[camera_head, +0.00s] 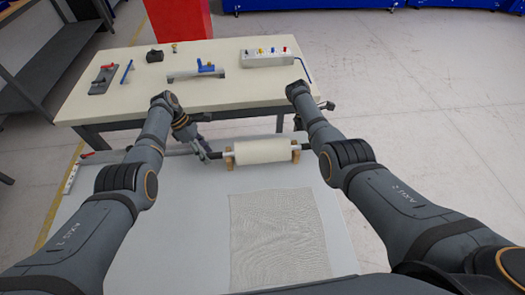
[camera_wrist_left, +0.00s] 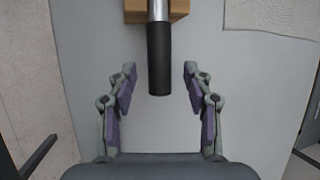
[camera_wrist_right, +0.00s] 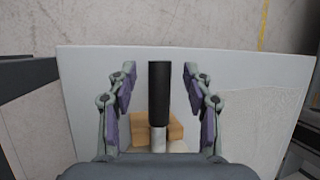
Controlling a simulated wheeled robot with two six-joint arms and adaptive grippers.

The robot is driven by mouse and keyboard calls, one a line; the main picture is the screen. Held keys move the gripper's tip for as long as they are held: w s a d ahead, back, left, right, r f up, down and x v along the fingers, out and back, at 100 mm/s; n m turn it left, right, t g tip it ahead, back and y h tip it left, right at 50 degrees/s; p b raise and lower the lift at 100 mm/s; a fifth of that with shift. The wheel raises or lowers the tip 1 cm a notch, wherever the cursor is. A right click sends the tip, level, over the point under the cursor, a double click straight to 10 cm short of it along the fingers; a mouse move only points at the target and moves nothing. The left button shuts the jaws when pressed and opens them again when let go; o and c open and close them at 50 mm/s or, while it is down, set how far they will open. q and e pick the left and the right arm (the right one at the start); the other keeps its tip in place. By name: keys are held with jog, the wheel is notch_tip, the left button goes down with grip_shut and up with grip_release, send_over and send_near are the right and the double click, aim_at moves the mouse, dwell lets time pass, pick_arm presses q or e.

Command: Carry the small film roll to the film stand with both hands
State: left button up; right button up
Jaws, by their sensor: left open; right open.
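The small film roll (camera_head: 262,151) is a cream cylinder with a bar through it and dark grips at its ends. It rests across wooden blocks (camera_head: 229,158) on the grey-white table. My left gripper (camera_head: 206,157) is open at the bar's left end. In the left wrist view the dark grip (camera_wrist_left: 159,60) reaches between its open fingers (camera_wrist_left: 158,85), apart from both. In the right wrist view the other dark grip (camera_wrist_right: 159,90) lies between the open fingers of my right gripper (camera_wrist_right: 159,85), apart from both. The right arm hides that gripper in the head view. I cannot pick out the film stand.
A grey mesh sheet (camera_head: 278,235) lies flat on the near table (camera_head: 185,225). A cream bench (camera_head: 215,90) behind holds a power strip (camera_head: 266,59), a blue-handled tool (camera_head: 198,72) and small items. A red block (camera_head: 180,18) stands beyond it.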

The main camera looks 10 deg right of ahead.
pick_arm(q)
jog(key=shift+x, duration=1.1)
pick_arm(e)
jog(key=shift+x, duration=1.05)
pick_arm(q)
grip_shut()
pick_arm(e)
grip_shut()
pick_arm(q)
jog(key=shift+w+r, duration=0.1)
pick_arm(e)
jog(key=shift+w+r, duration=0.1)
